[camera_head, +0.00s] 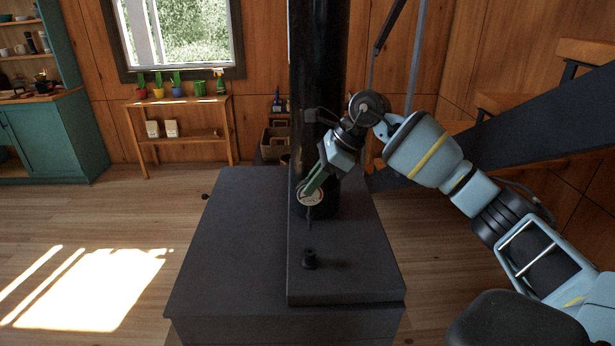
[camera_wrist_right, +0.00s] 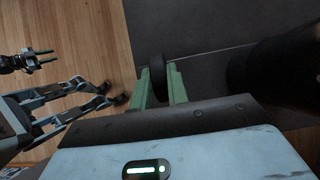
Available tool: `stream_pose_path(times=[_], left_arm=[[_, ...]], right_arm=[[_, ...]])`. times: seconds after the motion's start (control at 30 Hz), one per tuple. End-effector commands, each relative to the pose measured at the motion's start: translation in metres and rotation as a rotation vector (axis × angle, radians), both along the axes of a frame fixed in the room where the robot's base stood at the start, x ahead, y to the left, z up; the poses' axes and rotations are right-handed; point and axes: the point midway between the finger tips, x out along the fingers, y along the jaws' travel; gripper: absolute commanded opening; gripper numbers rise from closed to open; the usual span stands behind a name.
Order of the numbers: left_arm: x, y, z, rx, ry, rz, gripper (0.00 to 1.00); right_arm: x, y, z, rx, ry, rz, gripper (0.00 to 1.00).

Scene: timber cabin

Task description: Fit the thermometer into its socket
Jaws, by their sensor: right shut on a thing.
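The thermometer (camera_head: 310,197) has a round pale dial and a thin stem pointing down. My right gripper (camera_head: 312,182) is shut on it at the dial. The socket (camera_head: 309,259) is a short black upright collar on the stove's raised top. The stem's tip is above and behind it, apart from it.
The dark stove (camera_head: 235,240) has a bare top around the socket. Its thick black flue pipe (camera_head: 318,70) stands just behind the dial and shows in the right wrist view (camera_wrist_right: 270,75). A wooden plant stand (camera_head: 185,102) and green cupboard (camera_head: 60,135) are farther back.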

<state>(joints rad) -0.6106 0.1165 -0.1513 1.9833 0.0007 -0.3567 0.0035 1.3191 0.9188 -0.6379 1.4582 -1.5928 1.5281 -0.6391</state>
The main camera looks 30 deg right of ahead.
Motion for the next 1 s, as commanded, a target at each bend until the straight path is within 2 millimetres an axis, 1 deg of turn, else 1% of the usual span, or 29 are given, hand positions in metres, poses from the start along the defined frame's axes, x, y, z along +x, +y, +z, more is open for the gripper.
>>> stream_pose_path(times=[0.07, 0.27, 0.5, 0.73, 1.0], left_arm=[[-0.005, 0.0, -0.002, 0.001, 0.011, 0.0, 0.36], [-0.008, 0.0, -0.006, 0.0, 0.02, -0.001, 0.36], [-0.011, -0.001, -0.014, -0.001, 0.032, -0.002, 0.36], [-0.019, -0.002, -0.026, -0.003, 0.055, 0.001, 0.36], [-0.02, -0.003, -0.031, -0.006, 0.059, 0.002, 0.36]], right_arm=[[0.0, 0.0, -0.001, 0.0, 0.0, 0.0, 0.0], [0.0, 0.0, -0.007, 0.0, 0.002, 0.001, 0.0], [0.0, 0.0, -0.025, -0.001, 0.005, 0.0, 0.0], [0.0, 0.0, -0.045, -0.001, 0.004, -0.001, 0.0], [0.0, 0.0, -0.062, 0.0, 0.002, 0.0, 0.0]])
